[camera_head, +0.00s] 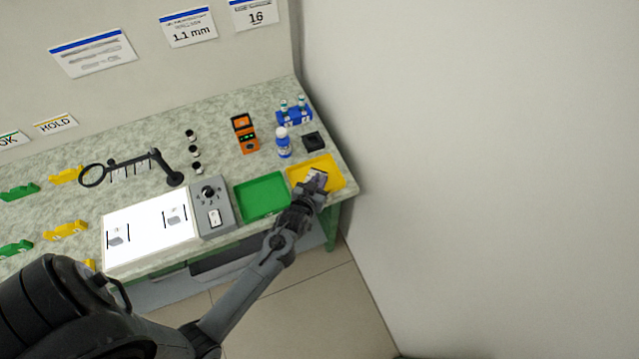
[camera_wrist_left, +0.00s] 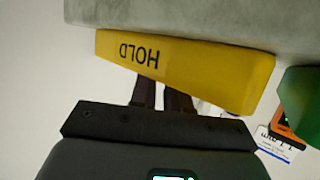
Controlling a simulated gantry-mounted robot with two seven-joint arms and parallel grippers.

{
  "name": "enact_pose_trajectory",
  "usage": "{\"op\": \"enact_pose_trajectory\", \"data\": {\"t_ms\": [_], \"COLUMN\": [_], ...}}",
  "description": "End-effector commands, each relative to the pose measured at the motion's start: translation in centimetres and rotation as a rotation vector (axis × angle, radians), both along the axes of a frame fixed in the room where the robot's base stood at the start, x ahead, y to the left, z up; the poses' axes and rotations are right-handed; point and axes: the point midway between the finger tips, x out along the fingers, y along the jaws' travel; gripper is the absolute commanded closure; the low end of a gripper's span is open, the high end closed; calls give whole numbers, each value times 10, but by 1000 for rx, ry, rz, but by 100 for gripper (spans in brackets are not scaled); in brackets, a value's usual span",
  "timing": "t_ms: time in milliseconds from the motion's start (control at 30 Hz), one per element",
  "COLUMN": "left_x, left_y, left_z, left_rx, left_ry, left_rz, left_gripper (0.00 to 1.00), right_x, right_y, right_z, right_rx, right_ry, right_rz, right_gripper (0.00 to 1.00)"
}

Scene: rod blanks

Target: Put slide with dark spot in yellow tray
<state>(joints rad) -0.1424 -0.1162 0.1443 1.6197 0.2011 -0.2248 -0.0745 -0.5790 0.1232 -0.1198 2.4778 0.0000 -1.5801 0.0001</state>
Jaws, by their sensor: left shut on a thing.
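The yellow tray (camera_head: 335,178) sits at the right end of the bench. Its wall marked HOLD shows close up in the left wrist view (camera_wrist_left: 200,72). My left gripper (camera_head: 314,186) is over the tray's near left part, shut on a small pale slide (camera_head: 317,177). In the left wrist view the fingers (camera_wrist_left: 163,97) reach to the tray wall, which hides their tips and most of what they hold. I cannot make out a dark spot on the slide, or whether it touches the tray floor. My right gripper is not in view.
The green tray (camera_head: 263,196) is just left of the yellow one. A control box (camera_head: 212,208) and a lit white panel (camera_head: 150,230) lie further left.

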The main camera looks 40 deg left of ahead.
Motion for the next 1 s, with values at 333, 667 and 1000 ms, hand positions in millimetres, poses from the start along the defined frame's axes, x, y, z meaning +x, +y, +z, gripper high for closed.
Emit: {"op": "enact_pose_trajectory", "data": {"t_ms": [333, 667, 1000], "left_x": [0, 0, -27], "left_y": [0, 0, -9], "left_z": [-3, -2, 12], "left_rx": [0, 0, -1], "left_ry": [1, 0, 1], "left_rz": [0, 0, 0], "left_gripper": [100, 73, 73], "right_x": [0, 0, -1], "right_y": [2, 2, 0], "right_z": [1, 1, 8], "right_rx": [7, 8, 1], "right_ry": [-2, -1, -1], "right_rz": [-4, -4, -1], "right_gripper": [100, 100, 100]}}
